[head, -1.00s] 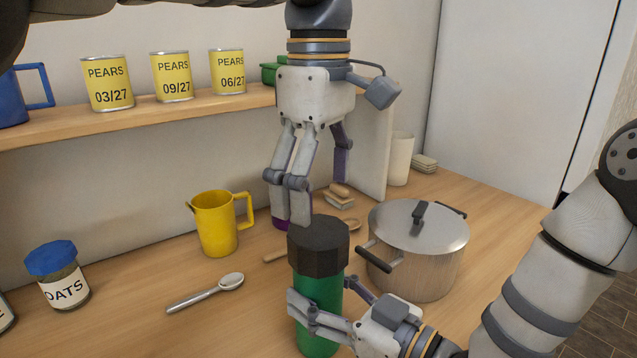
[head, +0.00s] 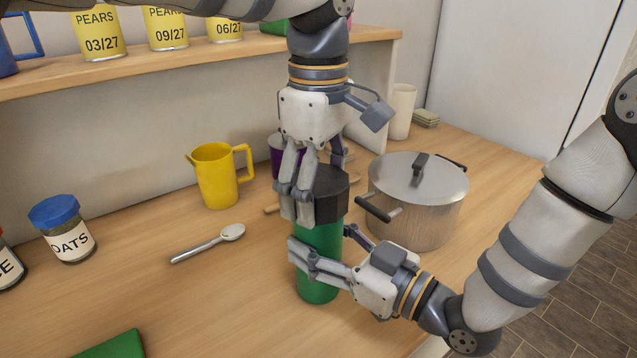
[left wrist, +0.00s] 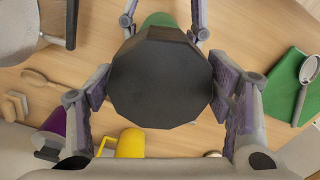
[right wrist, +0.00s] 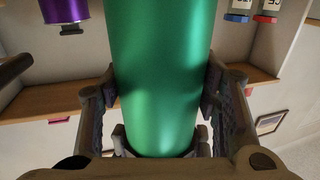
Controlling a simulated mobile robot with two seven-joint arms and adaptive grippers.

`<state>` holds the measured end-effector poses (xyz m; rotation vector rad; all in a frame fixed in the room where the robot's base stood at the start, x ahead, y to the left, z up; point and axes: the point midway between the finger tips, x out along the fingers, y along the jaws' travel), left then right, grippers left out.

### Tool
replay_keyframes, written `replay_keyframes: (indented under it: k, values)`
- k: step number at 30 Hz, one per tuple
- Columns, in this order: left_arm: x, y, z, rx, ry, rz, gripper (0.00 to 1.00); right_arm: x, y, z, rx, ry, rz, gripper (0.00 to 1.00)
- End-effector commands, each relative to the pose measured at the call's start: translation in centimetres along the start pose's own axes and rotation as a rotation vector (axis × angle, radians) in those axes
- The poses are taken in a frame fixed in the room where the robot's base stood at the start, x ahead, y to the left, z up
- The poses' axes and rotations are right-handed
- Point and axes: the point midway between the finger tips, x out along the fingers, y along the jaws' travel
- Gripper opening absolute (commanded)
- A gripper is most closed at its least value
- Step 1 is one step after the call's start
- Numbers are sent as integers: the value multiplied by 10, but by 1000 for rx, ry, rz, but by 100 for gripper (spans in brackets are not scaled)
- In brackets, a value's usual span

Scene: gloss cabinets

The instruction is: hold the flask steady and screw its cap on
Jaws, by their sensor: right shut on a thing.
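The green flask (head: 318,282) stands upright on the counter, and it fills the middle of the right wrist view (right wrist: 165,80). The black faceted cap (head: 330,188) sits on top of the flask; how far it is threaded is hidden. My right gripper (head: 318,262) is shut on the flask's body, one finger on each side. My left gripper (head: 315,205) points down from above with its fingers on either side of the cap. In the left wrist view the cap (left wrist: 160,80) lies between the pads, close to both; whether they press on it is unclear.
A lidded steel pot (head: 415,215) stands close to the right of the flask.

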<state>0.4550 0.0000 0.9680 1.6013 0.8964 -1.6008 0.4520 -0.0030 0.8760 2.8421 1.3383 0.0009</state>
Motion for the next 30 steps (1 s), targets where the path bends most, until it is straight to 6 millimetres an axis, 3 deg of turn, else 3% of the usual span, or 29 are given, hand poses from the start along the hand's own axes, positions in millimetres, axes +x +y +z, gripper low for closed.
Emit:
replay_keyframes:
  k: [1, 3, 4, 8, 11, 30]
  values:
    - [0, 0, 0, 0, 0, 0, 53, 0, 0, 0, -1, 0, 0, 0]
    - [0, 0, 0, 0, 0, 0, 37, 0, 0, 0, -1, 0, 0, 0]
    - [0, 0, 0, 0, 0, 0, 35, 0, 0, 0, -1, 0, 0, 0]
    - [0, 0, 0, 32, 1, 0, 35, 0, 0, 0, -1, 0, 0, 0]
    - [0, 0, 0, 208, 1, 0, 35, 0, 0, 0, -1, 0, 0, 0]
    - [2, 0, 0, 2547, -1, 3, 35, 0, 0, 0, -1, 1, -1, 0]
